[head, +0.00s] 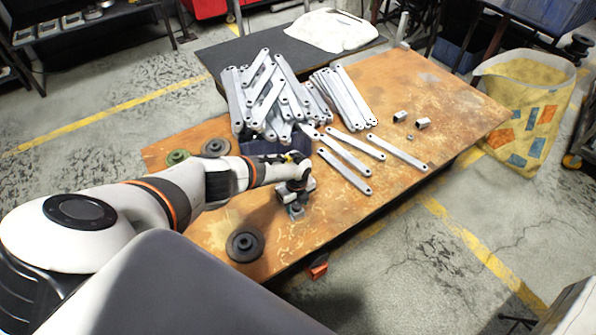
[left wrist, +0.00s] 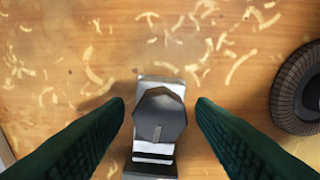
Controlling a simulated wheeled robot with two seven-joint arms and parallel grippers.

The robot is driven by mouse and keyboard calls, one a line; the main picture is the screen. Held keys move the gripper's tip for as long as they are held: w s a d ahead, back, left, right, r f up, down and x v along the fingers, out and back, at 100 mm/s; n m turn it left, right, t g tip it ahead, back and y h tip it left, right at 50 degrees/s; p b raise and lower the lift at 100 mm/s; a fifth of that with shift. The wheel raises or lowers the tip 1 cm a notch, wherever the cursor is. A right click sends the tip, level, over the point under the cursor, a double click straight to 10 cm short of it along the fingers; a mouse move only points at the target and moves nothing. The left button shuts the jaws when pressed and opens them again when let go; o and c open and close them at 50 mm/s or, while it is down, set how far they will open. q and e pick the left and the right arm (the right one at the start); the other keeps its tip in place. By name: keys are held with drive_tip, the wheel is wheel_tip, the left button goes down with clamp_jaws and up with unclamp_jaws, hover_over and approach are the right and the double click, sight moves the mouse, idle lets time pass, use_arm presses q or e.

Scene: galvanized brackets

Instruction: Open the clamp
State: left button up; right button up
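The clamp (head: 296,210) sits near the front edge of the worn orange-brown table (head: 215,225), mostly under my left gripper (head: 298,190) in the head view. In the left wrist view the clamp shows as a dark grey faceted knob (left wrist: 160,108) above a light metal body (left wrist: 153,158). My left gripper (left wrist: 161,102) is open. Its two dark green fingers stand on either side of the knob, with a visible gap on each side. My right gripper is not in view.
Galvanized brackets (head: 262,95) lie heaped around a dark blue bin (head: 272,147); several flat bars (head: 345,170) lie to the right. A dark ribbed disc (head: 245,243) is near the clamp, another (head: 215,147) farther back. A yellow bag (head: 530,100) stands right of the table.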

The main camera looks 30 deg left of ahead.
use_arm(q)
drive_tip(key=c, duration=0.8)
drive_tip(key=shift+c, duration=0.2)
